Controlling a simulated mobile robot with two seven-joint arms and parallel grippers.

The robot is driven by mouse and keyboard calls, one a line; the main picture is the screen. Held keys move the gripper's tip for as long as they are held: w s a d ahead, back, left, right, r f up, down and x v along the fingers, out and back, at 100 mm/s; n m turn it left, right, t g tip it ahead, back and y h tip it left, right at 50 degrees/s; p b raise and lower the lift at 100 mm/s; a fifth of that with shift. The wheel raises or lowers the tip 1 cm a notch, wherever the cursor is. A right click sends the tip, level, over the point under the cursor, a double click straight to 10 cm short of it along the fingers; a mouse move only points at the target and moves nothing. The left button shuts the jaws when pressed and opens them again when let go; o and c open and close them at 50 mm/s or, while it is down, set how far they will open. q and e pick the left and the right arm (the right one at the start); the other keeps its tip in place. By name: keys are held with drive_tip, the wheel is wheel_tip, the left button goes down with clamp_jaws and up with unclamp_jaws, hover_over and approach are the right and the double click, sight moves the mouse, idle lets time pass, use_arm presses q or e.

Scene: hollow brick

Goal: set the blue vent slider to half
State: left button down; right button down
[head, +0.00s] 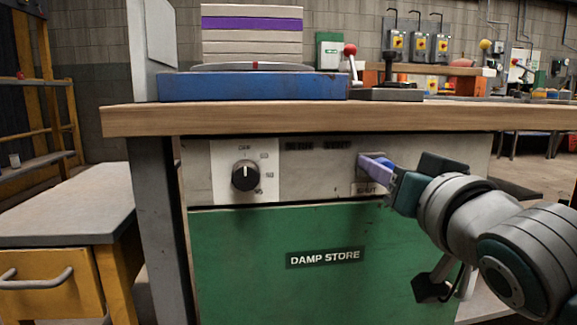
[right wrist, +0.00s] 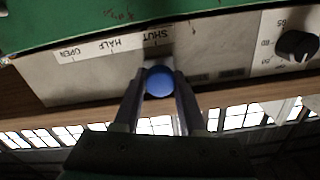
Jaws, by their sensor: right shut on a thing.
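The blue vent slider knob (right wrist: 160,82) sits on the pale front panel by the SHUT mark (right wrist: 158,35). The HALF mark (right wrist: 115,44) and OPEN mark (right wrist: 72,54) lie further left in the right wrist view, which is upside down. My right gripper (right wrist: 159,85) is shut on the knob, one finger on each side. In the head view my right gripper (head: 377,171) reaches in from the right and partly covers the knob (head: 385,162); the HALF and OPEN marks are hidden behind it. My left gripper is not in view.
A black dial (head: 245,176) is on the panel's left. Below is a green front (head: 310,240) lettered DAMP STORE. The wooden worktop (head: 330,119) overhangs the panel, with a blue base (head: 250,87) and a red-knobbed lever (head: 351,62) on it.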

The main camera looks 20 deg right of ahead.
sight(405, 160)
drive_tip(key=shift+d+r+p, duration=0.1)
drive_tip(key=shift+d+p, duration=0.1)
drive_tip(key=shift+p, duration=0.1)
drive_tip(key=d+p, duration=0.1)
drive_tip(key=d, duration=0.1)
drive_tip(key=s+d+p, duration=0.1)
drive_tip(key=d+p, duration=0.1)
drive_tip(key=d, duration=0.1)
drive_tip(key=shift+s+d, duration=0.2)
drive_tip(key=shift+d, duration=0.1)
drive_tip(key=shift+c, duration=2.3)
unclamp_jaws()
